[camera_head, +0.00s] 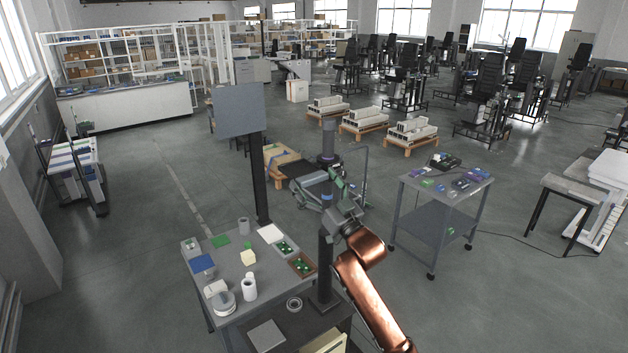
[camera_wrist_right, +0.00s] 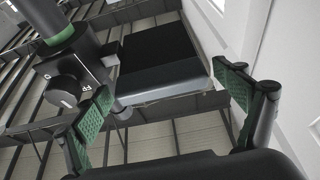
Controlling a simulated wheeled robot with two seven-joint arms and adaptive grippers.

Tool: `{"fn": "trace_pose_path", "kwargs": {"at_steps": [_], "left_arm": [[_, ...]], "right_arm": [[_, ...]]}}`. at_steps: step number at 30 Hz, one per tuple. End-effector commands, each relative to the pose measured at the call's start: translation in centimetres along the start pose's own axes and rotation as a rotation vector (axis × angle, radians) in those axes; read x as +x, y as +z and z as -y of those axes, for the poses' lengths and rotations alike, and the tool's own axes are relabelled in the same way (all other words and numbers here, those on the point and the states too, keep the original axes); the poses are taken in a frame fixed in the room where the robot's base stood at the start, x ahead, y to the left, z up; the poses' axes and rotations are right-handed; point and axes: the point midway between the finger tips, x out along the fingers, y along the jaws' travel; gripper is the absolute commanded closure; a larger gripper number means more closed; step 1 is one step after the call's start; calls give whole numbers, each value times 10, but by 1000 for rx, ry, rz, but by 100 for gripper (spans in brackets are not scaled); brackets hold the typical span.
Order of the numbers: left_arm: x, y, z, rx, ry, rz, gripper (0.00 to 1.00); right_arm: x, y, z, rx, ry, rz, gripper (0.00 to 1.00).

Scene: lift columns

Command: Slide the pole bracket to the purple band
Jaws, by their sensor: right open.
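The upright pole (camera_head: 325,265) stands at the table's right edge. It has a purple band (camera_head: 328,157) near its top and a blue band (camera_head: 327,197) lower down. The pole bracket, with a dark flat plate (camera_head: 297,169), sits around the pole close to the purple band; the exact gap is unclear. In the right wrist view the bracket's clamp (camera_wrist_right: 85,68) has a round knob, and a green band (camera_wrist_right: 58,33) shows on the pole beside it. My right gripper (camera_head: 341,182) is open beside the bracket, its green-padded fingers apart and empty. My left gripper is out of view.
A grey table (camera_head: 222,292) with trays, bottles and small boxes stands at front left. A post with a grey panel (camera_head: 240,110) rises behind it. A grey cart (camera_head: 440,210) stands to the right. Open floor lies between.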

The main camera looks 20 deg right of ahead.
Motion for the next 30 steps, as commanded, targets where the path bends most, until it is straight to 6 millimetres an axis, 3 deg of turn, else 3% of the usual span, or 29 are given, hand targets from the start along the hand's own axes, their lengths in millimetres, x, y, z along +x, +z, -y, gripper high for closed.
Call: {"fn": "trace_pose_path", "kwargs": {"at_steps": [6, 10, 21, 30], "left_arm": [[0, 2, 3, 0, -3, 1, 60], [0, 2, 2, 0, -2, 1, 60], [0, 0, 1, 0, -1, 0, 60], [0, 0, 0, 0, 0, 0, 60]], "right_arm": [[-1, 1, 0, 1, 0, 2, 10], [-13, 2, 0, 1, 0, 2, 10], [-86, 2, -1, 1, 1, 4, 10], [-118, 1, -1, 0, 1, 2, 10]]}}
